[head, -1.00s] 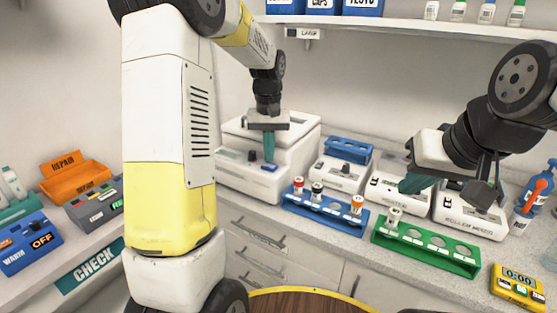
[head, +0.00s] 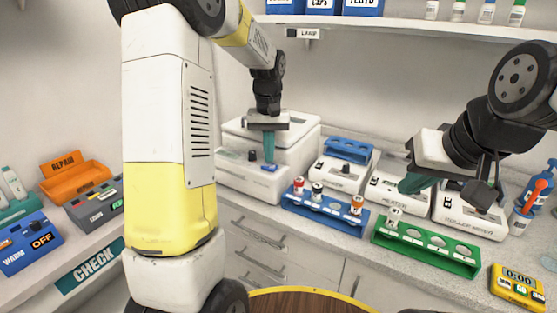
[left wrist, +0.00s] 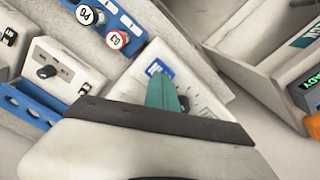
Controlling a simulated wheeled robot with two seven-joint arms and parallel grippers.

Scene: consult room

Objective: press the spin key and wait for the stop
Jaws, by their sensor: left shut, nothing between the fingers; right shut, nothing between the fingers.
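The white centrifuge-like machine (head: 232,177) stands at the back of the counter, with a sloped front panel. A blue key (head: 269,168) is on that panel; it also shows in the left wrist view (left wrist: 158,68). My left gripper (head: 269,160) is shut and empty, its teal fingertips pointing down at the panel right by the blue key. In the left wrist view the fingertips (left wrist: 163,92) lie close beside the key; I cannot tell whether they touch it. My right gripper (head: 408,186) is shut and empty, above the counter near the heater.
A blue rack (head: 322,206) with several capped tubes stands right of the machine. A green rack (head: 425,249) holds one tube. A yellow timer (head: 517,288) reads 0:00. Orange repair bin (head: 75,180) and warm box (head: 30,245) are at left.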

